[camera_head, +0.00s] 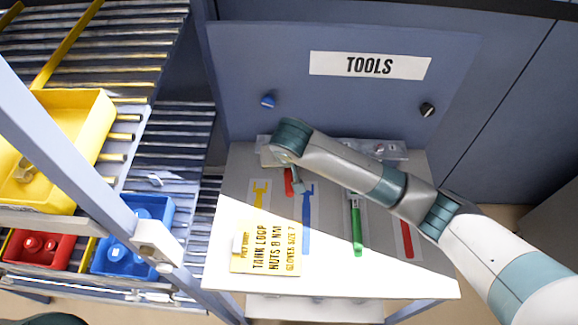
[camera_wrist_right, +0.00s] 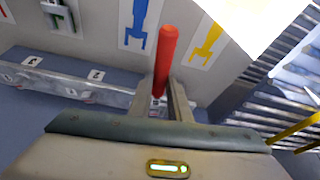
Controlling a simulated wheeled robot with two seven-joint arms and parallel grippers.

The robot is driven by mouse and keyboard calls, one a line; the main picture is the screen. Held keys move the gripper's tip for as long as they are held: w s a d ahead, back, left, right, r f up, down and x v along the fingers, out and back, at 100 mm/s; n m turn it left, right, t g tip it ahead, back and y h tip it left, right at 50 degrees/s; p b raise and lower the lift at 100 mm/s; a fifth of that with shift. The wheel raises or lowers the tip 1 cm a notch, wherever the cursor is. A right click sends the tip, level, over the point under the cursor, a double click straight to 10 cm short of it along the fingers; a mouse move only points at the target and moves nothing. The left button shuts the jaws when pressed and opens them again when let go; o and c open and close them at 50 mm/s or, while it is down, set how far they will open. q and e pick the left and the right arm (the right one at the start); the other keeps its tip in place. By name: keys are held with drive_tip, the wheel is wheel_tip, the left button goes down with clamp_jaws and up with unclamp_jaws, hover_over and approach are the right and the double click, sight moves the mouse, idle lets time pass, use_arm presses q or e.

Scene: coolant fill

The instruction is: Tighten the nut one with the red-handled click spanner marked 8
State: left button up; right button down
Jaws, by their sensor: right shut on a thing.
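A red-handled tool (camera_head: 288,181) is in my right gripper (camera_head: 293,178) above the tool board, near the yellow and blue spanner shapes. The right wrist view shows its red handle (camera_wrist_right: 166,58) rising from between the two fingers (camera_wrist_right: 171,100), which are shut on it. Its head and any mark 8 are hidden. The arm covers part of the board in the head view. I cannot see nut one.
The tool board (camera_head: 330,245) has yellow, blue and red shapes and a green-handled tool (camera_head: 356,228). A yellow card (camera_head: 266,249) reads "TANK LOOP NUTS 8 NM". A clear numbered rack (camera_wrist_right: 70,83) runs along the back. Yellow (camera_head: 75,125), red (camera_head: 38,247) and blue (camera_head: 130,240) bins stand left.

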drive_tip(key=shift+a+m+h, duration=0.3)
drive_tip(key=shift+a+m, duration=0.3)
drive_tip(key=shift+a, duration=0.25)
idle(0.3)
drive_tip(key=shift+a+m+h, duration=0.3)
drive_tip(key=shift+a+m, duration=0.2)
drive_tip(key=shift+m, duration=0.3)
drive_tip(key=shift+a, duration=0.2)
drive_tip(key=shift+w+a+m+h, duration=0.1)
drive_tip(key=shift+a+m+h, duration=0.2)
drive_tip(key=shift+a+m, duration=0.3)
drive_tip(key=shift+w+a+m, duration=0.1)
drive_tip(key=shift+m, duration=0.3)
drive_tip(key=shift+d+n, duration=0.45)
drive_tip(key=shift+n, duration=0.15)
idle(0.4)
drive_tip(key=shift+r, duration=0.2)
